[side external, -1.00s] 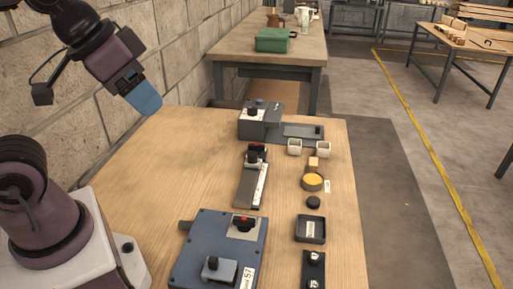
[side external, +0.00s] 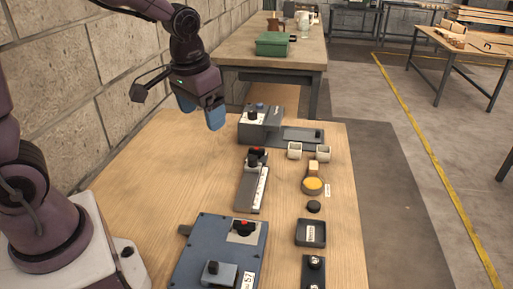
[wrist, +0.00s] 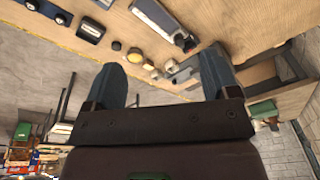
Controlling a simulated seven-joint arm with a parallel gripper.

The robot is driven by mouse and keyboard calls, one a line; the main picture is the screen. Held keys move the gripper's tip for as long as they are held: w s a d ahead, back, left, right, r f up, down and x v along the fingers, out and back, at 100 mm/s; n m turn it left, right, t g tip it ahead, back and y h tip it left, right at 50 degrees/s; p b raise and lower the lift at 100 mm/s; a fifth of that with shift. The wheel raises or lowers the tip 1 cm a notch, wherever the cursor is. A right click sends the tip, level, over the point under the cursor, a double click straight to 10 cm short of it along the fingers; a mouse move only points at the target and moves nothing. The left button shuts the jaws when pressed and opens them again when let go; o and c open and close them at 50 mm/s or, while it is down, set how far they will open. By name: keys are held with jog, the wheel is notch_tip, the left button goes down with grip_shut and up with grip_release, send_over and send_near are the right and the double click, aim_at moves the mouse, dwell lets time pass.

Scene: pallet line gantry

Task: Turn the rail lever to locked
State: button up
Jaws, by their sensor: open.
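The rail (side external: 251,189) is a dark bar with a white scale strip, lying lengthwise on the wooden table.
A grey block fixture (side external: 260,124) with a black knob stands just beyond the rail. A blue panel (side external: 207,246) with a red-marked switch is at the front. White cups (side external: 295,150), a yellow disc (side external: 313,186) and a black tray (side external: 311,232) lie right. The table's left is clear.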

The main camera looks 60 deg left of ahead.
jog(key=w+a+f+n+y, duration=0.1)
jog(key=w+a+f+n, duration=0.45)
jog(key=w+f, duration=0.75)
jog(key=n+t+y, duration=0.1)
send_near(257, 149)
jog(key=x, duration=0.9)
jog(key=shift+a+f, duration=0.1)
jog(key=shift+a, duration=0.05)
jog(key=c, duration=0.9)
